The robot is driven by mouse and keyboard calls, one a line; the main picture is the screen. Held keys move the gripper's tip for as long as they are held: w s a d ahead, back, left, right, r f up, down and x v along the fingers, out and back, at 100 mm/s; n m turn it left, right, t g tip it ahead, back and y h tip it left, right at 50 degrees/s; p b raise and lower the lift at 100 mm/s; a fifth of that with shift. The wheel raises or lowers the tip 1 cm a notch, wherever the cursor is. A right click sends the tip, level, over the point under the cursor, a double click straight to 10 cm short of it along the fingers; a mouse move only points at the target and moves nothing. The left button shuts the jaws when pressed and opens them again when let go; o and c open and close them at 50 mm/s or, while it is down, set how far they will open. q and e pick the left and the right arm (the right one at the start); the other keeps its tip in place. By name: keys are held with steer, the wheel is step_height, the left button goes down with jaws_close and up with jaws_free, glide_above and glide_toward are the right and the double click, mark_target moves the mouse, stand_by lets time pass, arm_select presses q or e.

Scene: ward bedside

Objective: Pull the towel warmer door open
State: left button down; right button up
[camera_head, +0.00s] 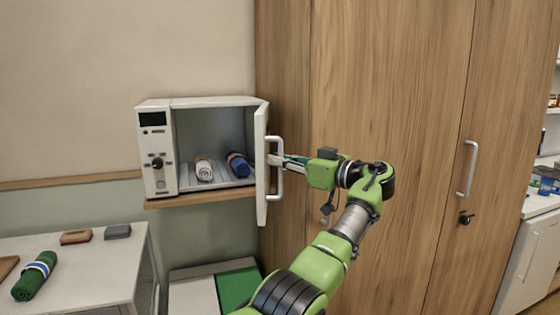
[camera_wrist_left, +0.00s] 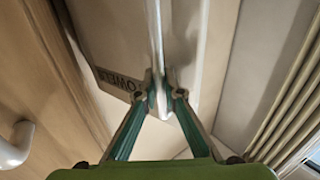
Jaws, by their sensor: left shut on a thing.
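The white towel warmer (camera_head: 205,103) sits on a wooden shelf at the left, its cavity in plain view. Its door (camera_head: 262,170) is hinged on the right side and stands wide open, seen nearly edge-on. A light vertical bar handle (camera_head: 280,185) is on the door's outer face. My left gripper (camera_head: 280,160) is shut on this handle. In the left wrist view, the fingertips (camera_wrist_left: 162,95) close around the pale handle bar (camera_wrist_left: 157,40) in front of the door (camera_wrist_left: 115,35), which bears dark lettering. My right gripper is not in view.
A white rolled towel (camera_head: 204,168) and a blue one (camera_head: 238,165) lie inside the warmer. A wooden wardrobe (camera_head: 400,80) stands behind and right of the door. A white table (camera_head: 105,260) with a green rolled towel (camera_head: 33,280) is at lower left.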

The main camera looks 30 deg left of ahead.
arm_select(q)
steer(key=shift+f, duration=0.15)
steer(key=c, duration=2.3)
jaws_free()
steer(key=shift+o, duration=0.7)
steer(key=shift+s+d, duration=0.1)
steer(key=s+d, duration=0.1)
steer(key=d, duration=1.1)
steer(key=shift+s, duration=0.1)
